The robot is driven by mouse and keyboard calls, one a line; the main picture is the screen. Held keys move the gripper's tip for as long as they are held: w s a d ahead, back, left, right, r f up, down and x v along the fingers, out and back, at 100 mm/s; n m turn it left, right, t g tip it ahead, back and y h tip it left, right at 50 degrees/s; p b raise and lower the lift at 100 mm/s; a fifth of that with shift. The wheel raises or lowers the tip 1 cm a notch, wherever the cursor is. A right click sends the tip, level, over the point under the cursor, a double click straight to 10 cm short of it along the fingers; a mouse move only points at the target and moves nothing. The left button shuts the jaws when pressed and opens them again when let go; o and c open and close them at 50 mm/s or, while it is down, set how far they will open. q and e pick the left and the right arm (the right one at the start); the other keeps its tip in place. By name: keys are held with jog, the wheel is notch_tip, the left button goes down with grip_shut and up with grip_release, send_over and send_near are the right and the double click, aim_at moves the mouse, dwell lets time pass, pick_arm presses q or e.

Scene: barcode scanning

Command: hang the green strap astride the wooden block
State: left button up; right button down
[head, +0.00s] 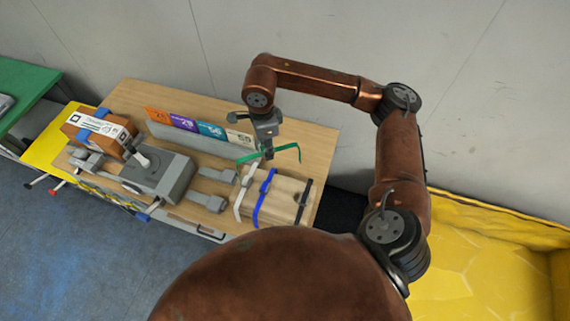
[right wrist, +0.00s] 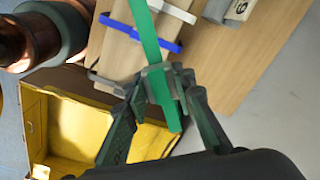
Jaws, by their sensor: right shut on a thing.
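The wooden block (head: 284,199) lies at the right end of the table. A white strap (head: 241,198), a blue strap (head: 264,196) and a black strap (head: 303,200) lie across it. My right gripper (head: 267,153) is shut on the green strap (head: 286,150), above the block's far edge and apart from its top in the head view. In the right wrist view the green strap (right wrist: 160,92) passes between the fingertips, its upper part in front of the block (right wrist: 117,52) and the blue strap (right wrist: 153,39). My left gripper is not in view.
A row of numbered coloured cards (head: 183,126) stands behind a grey device (head: 160,177). Grey pieces (head: 208,201) lie left of the block. A labelled brown box (head: 98,128) is at the far left. A yellow bin (head: 490,260) stands at right. Bare tabletop (head: 318,150) shows behind the block.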

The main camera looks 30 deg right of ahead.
jog(key=s+m+p, duration=0.3)
jog(key=m+p, duration=0.1)
jog(key=m, duration=0.5)
jog(key=m+p, duration=0.7)
jog(key=m, duration=0.9)
send_over(284, 196)
notch_tip(284, 196, down, 2)
jog(key=f, duration=0.1)
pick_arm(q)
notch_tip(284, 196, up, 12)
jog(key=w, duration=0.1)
pick_arm(e)
jog(key=shift+r+m, duration=0.1)
jog(key=shift+m, duration=0.2)
jog(key=shift+f+b, duration=2.35)
jog(key=shift+f, duration=2.35)
pick_arm(q)
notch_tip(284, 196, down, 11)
jog(key=b, duration=0.6)
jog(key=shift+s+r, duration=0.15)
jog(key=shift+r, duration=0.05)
pick_arm(e)
jog(key=shift+f, duration=3.4)
